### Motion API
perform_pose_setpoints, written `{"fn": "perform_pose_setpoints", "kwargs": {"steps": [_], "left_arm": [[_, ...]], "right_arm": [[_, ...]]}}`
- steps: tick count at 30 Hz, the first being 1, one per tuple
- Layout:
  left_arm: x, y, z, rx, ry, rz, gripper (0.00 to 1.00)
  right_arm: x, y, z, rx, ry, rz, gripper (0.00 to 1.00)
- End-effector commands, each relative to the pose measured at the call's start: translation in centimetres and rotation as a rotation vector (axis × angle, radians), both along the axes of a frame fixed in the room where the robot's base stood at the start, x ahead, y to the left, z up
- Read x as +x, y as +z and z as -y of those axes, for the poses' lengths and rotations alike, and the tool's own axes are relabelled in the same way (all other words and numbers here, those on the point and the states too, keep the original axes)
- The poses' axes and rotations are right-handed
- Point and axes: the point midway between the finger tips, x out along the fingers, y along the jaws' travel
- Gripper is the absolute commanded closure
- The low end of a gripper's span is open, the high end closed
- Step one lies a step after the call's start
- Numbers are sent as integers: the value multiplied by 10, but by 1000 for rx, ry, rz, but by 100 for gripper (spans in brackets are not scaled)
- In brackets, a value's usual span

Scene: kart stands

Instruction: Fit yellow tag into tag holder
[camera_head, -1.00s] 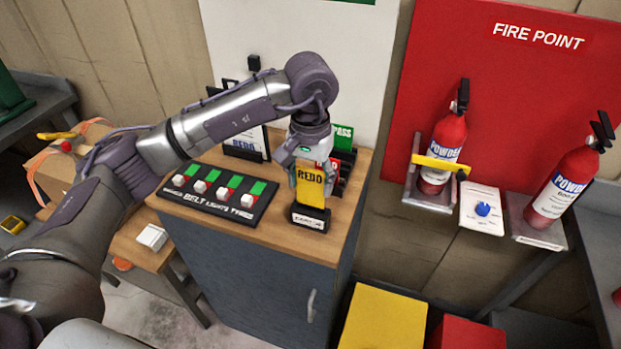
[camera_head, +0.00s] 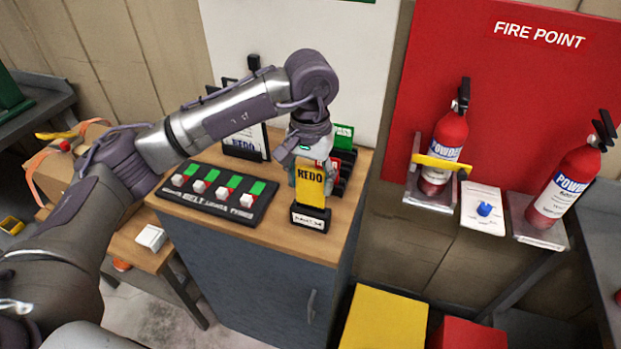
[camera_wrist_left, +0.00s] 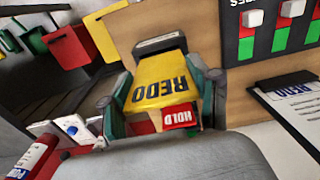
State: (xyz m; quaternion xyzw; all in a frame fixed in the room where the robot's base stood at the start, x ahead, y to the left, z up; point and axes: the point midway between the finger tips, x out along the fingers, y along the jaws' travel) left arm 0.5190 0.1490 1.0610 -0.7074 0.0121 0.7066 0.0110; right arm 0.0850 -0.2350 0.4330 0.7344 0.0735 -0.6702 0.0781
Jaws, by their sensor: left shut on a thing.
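The yellow tag (camera_head: 311,187), marked REDO, stands upright with its lower edge at the black tag holder (camera_head: 310,218) on the cabinet top. I cannot tell how deep it sits in the slot. My left gripper (camera_head: 307,167) is shut on the tag from behind and above. In the left wrist view the tag (camera_wrist_left: 165,78) lies between the two fingers (camera_wrist_left: 163,100), and the dark holder (camera_wrist_left: 159,43) is just beyond its far end. My right gripper is not in view.
A rack with a green PASS tag (camera_head: 343,137) and a red HOLD tag (camera_wrist_left: 180,117) is behind the gripper. The wooden cabinet top (camera_head: 277,232) is bare in front.

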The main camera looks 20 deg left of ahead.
Motion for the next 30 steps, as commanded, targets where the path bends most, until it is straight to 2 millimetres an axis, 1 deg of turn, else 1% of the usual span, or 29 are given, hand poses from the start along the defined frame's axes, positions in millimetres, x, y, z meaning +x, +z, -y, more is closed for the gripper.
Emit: {"fn": "perform_pose_setpoints", "kwargs": {"steps": [8, 17, 30], "left_arm": [[0, 0, 0, 0, 0, 0, 67], [0, -1, 0, 0, 0, 1, 67], [0, 0, 0, 0, 0, 0, 67]], "right_arm": [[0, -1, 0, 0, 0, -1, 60], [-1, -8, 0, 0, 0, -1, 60], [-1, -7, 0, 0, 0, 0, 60]]}}
